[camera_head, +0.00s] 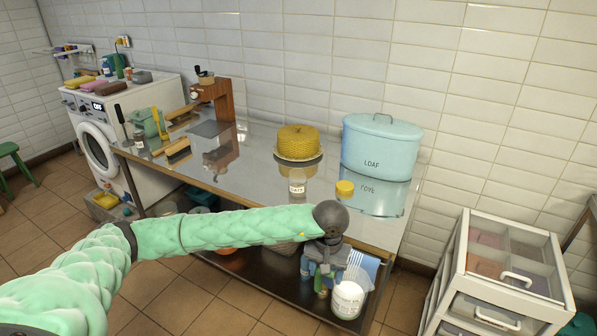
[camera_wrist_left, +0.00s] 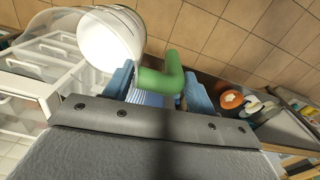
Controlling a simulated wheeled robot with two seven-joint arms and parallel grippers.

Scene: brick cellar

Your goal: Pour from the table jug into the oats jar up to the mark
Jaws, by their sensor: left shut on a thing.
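My left gripper (camera_head: 322,284) is shut on the green handle (camera_wrist_left: 165,80) of the white jug (camera_head: 348,299). The jug hangs in front of the table's near edge, below the level of the top. In the left wrist view the blue fingers (camera_wrist_left: 160,92) stand on both sides of the handle, and the white jug (camera_wrist_left: 105,38) shows at the upper left. The oats jar (camera_head: 297,183), small and clear with a pale label, stands on the metal table (camera_head: 245,168), away from the jug. Its mark is too small to see. My right gripper is out of view.
A yellow round lid (camera_head: 345,188) lies right of the jar. A yellow domed thing (camera_head: 298,142) and a pale blue loaf bin (camera_head: 380,147) stand behind. A wooden-bodied device (camera_head: 214,99) stands at the left. A white drawer unit (camera_head: 500,270) stands at the right.

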